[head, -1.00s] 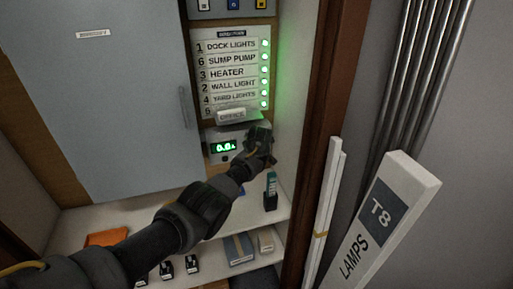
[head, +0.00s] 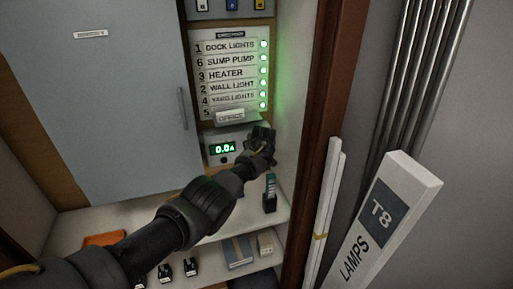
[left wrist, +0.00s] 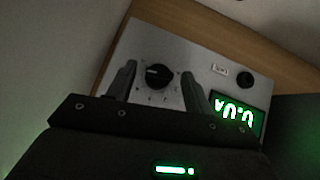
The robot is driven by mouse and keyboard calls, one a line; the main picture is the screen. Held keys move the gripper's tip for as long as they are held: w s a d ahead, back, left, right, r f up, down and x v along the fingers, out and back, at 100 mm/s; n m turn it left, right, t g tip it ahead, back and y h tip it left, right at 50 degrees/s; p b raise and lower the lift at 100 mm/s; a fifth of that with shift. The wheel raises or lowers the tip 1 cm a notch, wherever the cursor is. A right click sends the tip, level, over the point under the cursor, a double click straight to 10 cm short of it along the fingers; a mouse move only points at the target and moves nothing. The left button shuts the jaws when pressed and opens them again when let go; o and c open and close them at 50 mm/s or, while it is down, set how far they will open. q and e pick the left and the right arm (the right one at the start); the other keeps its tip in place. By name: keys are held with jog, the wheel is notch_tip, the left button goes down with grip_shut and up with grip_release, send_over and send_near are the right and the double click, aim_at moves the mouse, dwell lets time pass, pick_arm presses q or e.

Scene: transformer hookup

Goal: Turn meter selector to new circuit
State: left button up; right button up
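The meter (head: 215,137) is a pale box under the circuit list, with a green display (head: 223,149) reading 0.0A. In the left wrist view its face (left wrist: 200,62) shows tilted, with a round black selector knob (left wrist: 158,76) bearing a light pointer mark, and small dial marks around it too faint to read. My left gripper (head: 262,142) is at the meter's right side and hides the knob in the head view. In the left wrist view its two fingers (left wrist: 158,68) are apart, one either side of the knob, with gaps visible. My right gripper is not in view.
The circuit list (head: 231,72) has several green lights and a loose-looking label plate (head: 230,116) at its bottom. A small dark holder with a teal item (head: 270,195) stands on the shelf below my gripper. The cabinet's side wall (head: 300,110) is close on the right.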

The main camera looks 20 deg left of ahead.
pick_arm(q)
jog(key=shift+r, duration=0.1)
jog(key=p+v, duration=0.1)
jog(key=v, duration=0.9)
jog(key=shift+s+d+r, duration=0.15)
jog(key=shift+s+r, duration=0.1)
jog(key=shift+s, duration=0.05)
